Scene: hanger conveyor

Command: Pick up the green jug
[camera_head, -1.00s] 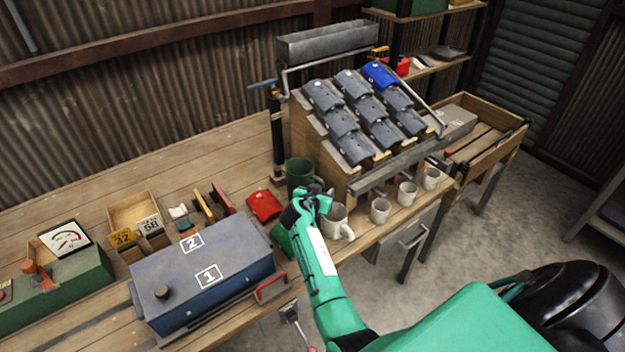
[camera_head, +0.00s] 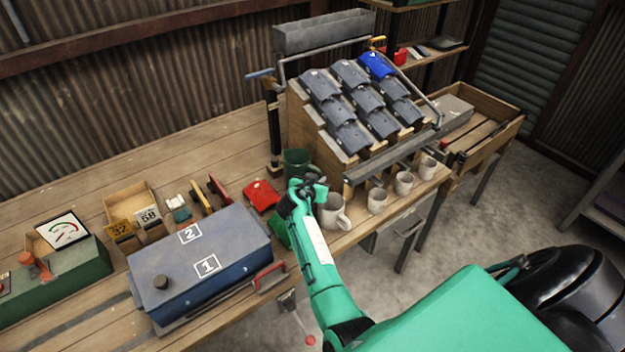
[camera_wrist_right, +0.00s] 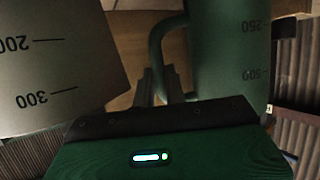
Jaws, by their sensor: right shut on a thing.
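The green jug (camera_head: 297,160) stands on the bench, left of the rack, partly hidden by my right gripper (camera_head: 310,187). In the right wrist view the jug (camera_wrist_right: 230,50) shows on the right with dark measure marks, its curved handle (camera_wrist_right: 158,45) reaching toward the fingers (camera_wrist_right: 158,88). My right gripper is shut on that handle. I cannot tell whether the jug is clear of the bench. My left gripper is out of view.
A pale mug (camera_head: 333,213) stands close to my right gripper; a pale marked vessel (camera_wrist_right: 60,60) also shows close by in the wrist view. More pale mugs (camera_head: 377,201) line the bench edge. A red object (camera_head: 261,195) and a blue box (camera_head: 200,265) lie left.

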